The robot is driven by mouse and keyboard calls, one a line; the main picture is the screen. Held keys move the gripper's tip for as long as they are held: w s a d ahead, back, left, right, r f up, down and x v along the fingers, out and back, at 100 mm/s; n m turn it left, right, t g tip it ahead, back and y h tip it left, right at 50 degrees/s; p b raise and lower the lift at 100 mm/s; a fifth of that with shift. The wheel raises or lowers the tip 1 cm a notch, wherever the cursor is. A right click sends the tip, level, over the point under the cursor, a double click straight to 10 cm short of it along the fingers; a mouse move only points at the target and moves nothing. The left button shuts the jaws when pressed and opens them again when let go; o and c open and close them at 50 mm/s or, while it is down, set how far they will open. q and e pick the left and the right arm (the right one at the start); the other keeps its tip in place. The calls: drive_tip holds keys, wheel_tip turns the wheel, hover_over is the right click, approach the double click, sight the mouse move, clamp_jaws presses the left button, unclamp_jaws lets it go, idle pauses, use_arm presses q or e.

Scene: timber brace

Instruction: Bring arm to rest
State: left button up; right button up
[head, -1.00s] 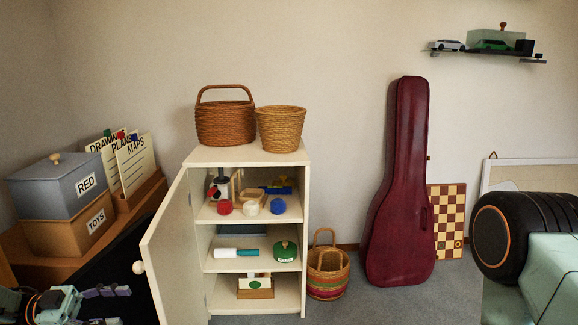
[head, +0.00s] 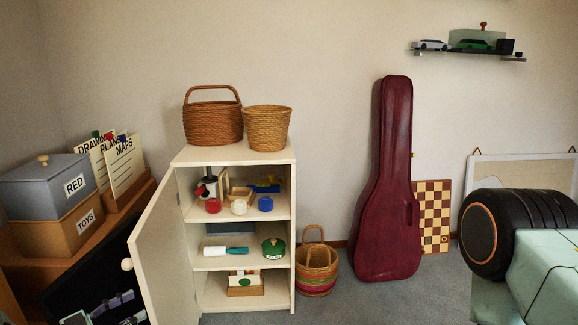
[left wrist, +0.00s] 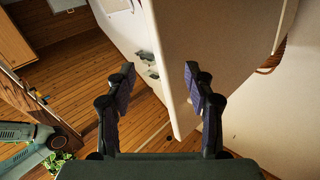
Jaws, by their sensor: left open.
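My right gripper is not in view.
The cream cabinet (head: 238,154) holds baskets on top and small items inside. A red instrument case (head: 385,215) leans on the wall beside a striped basket (head: 317,268). Storage boxes (head: 45,190) stand at left. The wrist view shows a plank floor (left wrist: 85,50).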

use_arm(q)
drive_tip(key=s+d+f+n+y+p, duration=0.1)
drive_tip(key=s+d+f+n+y, duration=0.35)
drive_tip(key=f+n+y, duration=0.4)
drive_tip(key=s+d+f+n+g+p, duration=0.1)
drive_tip(key=s+d+f+g, duration=0.2)
drive_tip(key=s, duration=0.3)
drive_tip(key=s+d+f+n+g, duration=0.1)
drive_tip(key=s+d+f+g, duration=0.2)
drive_tip(key=s, duration=0.3)
drive_tip(key=s+d+r+g+y+p, duration=0.1)
drive_tip(key=s+d+r+g+p, duration=0.1)
drive_tip(key=s, duration=0.9)
drive_tip(key=s+d+r+g+y+p, duration=0.1)
drive_tip(key=s+r+g, duration=0.4)
drive_tip(key=s, duration=0.7)
wheel_tip(320, 180, up, 3)
drive_tip(key=shift+s+d+f+y+p, duration=0.2)
drive_tip(key=shift+d+y+p, duration=0.25)
drive_tip(key=shift+d, duration=0.75)
drive_tip(key=shift+w+f, duration=0.1)
drive_tip(key=c, duration=0.3)
drive_tip(key=shift+a+n, duration=0.1)
drive_tip(key=shift+n, duration=0.15)
drive_tip(key=shift+c, duration=0.2)
